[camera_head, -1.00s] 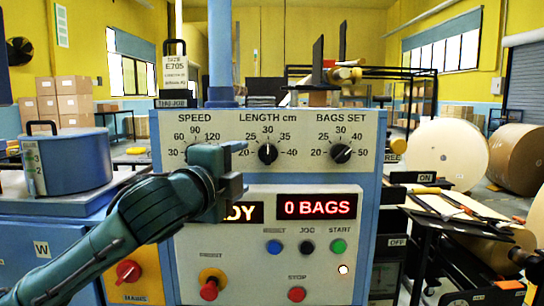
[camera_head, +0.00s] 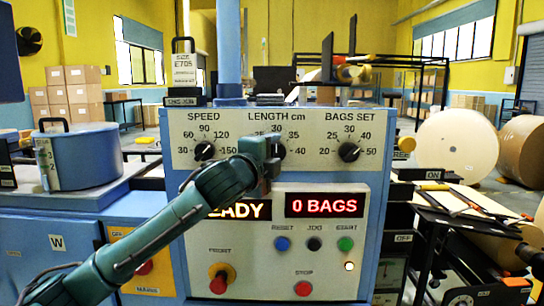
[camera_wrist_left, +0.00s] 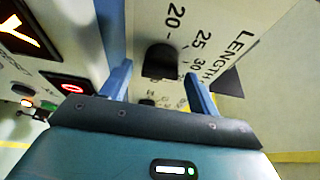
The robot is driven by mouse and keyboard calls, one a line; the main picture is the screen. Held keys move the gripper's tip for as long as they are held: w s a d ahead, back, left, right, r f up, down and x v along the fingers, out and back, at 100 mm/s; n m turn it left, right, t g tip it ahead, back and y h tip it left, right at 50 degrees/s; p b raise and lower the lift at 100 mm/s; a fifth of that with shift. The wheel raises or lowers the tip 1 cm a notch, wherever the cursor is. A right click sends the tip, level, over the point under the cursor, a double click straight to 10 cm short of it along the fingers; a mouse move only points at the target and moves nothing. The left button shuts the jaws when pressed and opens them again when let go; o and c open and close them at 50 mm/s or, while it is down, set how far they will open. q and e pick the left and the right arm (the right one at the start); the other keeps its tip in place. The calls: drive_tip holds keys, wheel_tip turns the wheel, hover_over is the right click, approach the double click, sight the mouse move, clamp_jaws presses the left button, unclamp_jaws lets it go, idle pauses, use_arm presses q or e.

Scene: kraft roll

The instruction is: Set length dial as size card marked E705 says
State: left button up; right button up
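The size card marked E705 (camera_head: 184,68) stands upright on top of the machine panel at the left; its smaller lines are too blurred to read. The length dial (camera_head: 281,151) is a black knob in the middle of the panel's top row. It is partly hidden behind my left gripper (camera_head: 269,160), so its pointer cannot be read in the head view. In the left wrist view, the two blue fingers (camera_wrist_left: 160,82) are apart, with the length dial (camera_wrist_left: 160,62) showing between and beyond their tips, near the 20, 25 and 30 marks. Contact is not visible. My right gripper is not seen.
The speed dial (camera_head: 205,151) and bags set dial (camera_head: 349,152) sit either side. Below are the display reading 0 BAGS (camera_head: 324,204), the start button (camera_head: 345,244) and the red stop button (camera_head: 303,288). A blue pot (camera_head: 80,160) stands at the left.

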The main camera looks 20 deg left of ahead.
use_arm(q)
drive_tip(key=c, duration=0.9)
drive_tip(key=shift+f+b, duration=0.15)
drive_tip(key=shift+b, duration=0.2)
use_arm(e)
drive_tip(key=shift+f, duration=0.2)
use_arm(q)
drive_tip(key=n+t+y+b, duration=0.1)
drive_tip(key=n+y+b, duration=0.1)
drive_tip(key=n+b, duration=0.2)
drive_tip(key=n+t+y+b, duration=0.1)
drive_tip(key=n+y+b, duration=0.2)
drive_tip(key=n, duration=0.7)
drive_tip(key=d+n+t+y+b, duration=0.1)
drive_tip(key=n+y+b, duration=0.2)
drive_tip(key=n+b, duration=0.3)
drive_tip(key=shift+w+f+n+t, duration=0.15)
drive_tip(key=shift+f+n+t, duration=0.2)
drive_tip(key=shift+n, duration=0.75)
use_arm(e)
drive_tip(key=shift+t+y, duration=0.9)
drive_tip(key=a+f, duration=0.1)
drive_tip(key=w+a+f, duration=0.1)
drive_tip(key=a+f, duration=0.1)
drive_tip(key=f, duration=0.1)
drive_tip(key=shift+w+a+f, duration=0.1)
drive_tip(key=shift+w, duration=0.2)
